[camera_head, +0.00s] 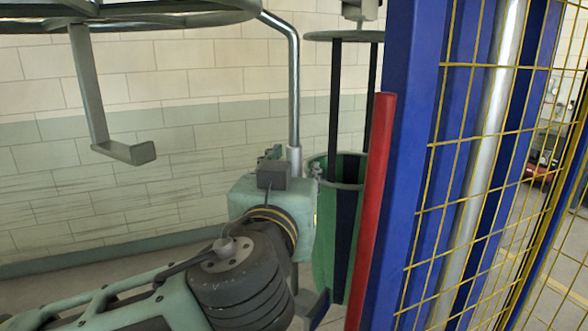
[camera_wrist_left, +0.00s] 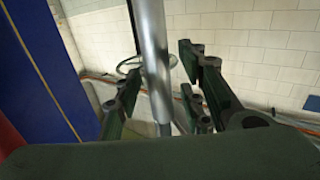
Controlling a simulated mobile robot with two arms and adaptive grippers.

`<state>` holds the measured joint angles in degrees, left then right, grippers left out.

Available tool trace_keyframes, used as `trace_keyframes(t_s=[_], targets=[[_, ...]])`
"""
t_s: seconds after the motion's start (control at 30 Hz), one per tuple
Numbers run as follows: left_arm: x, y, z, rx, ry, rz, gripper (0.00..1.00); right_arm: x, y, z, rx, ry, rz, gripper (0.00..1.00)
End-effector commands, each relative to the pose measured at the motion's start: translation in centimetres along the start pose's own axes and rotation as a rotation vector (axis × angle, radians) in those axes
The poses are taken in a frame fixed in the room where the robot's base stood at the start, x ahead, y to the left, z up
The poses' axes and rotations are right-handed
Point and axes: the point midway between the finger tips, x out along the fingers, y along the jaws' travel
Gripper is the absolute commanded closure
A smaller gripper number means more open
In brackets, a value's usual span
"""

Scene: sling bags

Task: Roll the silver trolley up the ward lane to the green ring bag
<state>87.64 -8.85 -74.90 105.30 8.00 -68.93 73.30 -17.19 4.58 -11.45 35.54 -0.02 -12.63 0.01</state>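A silver pole (camera_head: 293,85) bends over at its top toward a dark round frame (camera_head: 150,20) at the upper left; I take it for part of the silver trolley. Its lower end is hidden behind my left gripper (camera_head: 290,165). In the left wrist view the pole (camera_wrist_left: 153,60) runs between the gripper's spread fingers (camera_wrist_left: 163,98), with gaps visible on both sides. The green bag (camera_head: 325,240), with dark stripes and a round rim, hangs on dark straps just right of the gripper, partly hidden by a red post. My right gripper is out of view.
A blue panel (camera_head: 400,150) and red post (camera_head: 370,210) stand close on the right, beside yellow mesh fencing (camera_head: 475,150). A grey hook (camera_head: 125,152) hangs from the round frame. A tiled wall (camera_head: 190,120) closes the back. Floor shows at the lower left.

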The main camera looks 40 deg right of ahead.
Motion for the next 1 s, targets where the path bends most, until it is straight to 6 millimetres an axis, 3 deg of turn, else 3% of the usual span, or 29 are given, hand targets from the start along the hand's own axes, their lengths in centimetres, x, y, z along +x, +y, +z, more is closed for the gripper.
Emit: trace_keyframes(t_s=[0.07, 0.47, 1.0], targets=[[-0.02, 0.02, 0.00, 0.000, 0.000, 0.000, 0.64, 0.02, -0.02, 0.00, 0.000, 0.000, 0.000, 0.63], [-0.05, 0.03, -0.03, 0.000, 0.000, 0.001, 0.99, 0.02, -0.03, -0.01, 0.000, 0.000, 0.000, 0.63], [-0.25, -0.15, 0.09, -0.003, 0.001, 0.001, 1.00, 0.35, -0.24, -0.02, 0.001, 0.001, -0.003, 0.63]])
